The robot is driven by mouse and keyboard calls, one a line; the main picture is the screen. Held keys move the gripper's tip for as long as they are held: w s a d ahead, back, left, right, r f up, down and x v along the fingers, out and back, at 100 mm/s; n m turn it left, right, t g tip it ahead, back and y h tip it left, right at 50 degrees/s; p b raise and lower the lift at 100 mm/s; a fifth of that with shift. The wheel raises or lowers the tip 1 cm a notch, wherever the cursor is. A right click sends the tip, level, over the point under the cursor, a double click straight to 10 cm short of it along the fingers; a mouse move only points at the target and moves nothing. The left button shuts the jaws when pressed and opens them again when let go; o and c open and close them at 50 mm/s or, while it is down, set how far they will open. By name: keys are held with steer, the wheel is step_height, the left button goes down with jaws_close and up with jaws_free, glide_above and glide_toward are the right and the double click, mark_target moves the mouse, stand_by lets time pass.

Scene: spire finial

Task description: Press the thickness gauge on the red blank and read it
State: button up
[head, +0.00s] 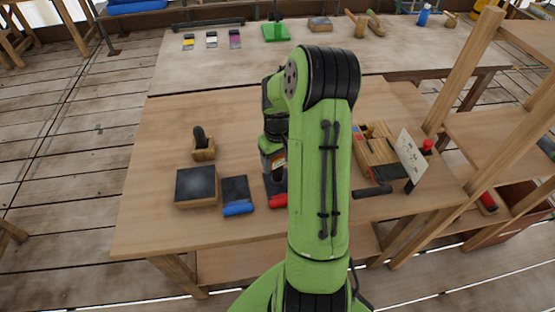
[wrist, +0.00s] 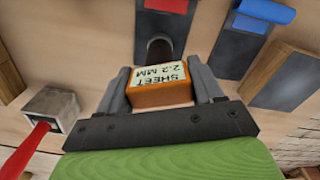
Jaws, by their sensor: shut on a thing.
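My gripper (head: 272,158) is shut on the thickness gauge (wrist: 160,92), an orange block with a dark round nose. Its pale label faces the wrist camera and reads "SHEET 2.2 MM". In the wrist view the nose points at the dark plate of the red blank (wrist: 165,5) and overlaps it; the exact contact is hard to make out. In the head view the red blank (head: 277,201) lies flat on the table, partly hidden by my arm. The gauge is mostly hidden there, its nose low over the plate.
A blue-ended blank (head: 237,208) and a dark-topped block (head: 195,187) lie left of the red blank. A wooden block with a black knob (head: 203,150) stands behind them. A wooden box with a white card (head: 411,157) stands at right. The left of the table is clear.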

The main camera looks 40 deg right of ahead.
step_height(320, 180, up, 5)
steer(key=p, duration=0.4)
steer(key=shift+r, duration=0.1)
steer(key=shift+f, duration=0.2)
stand_by(0.7)
steer(key=shift+f+b, duration=1.95)
steer(key=shift+f, duration=0.35)
steer(key=o, duration=1.3)
steer(key=shift+o, duration=0.2)
steer(key=shift+r, duration=0.1)
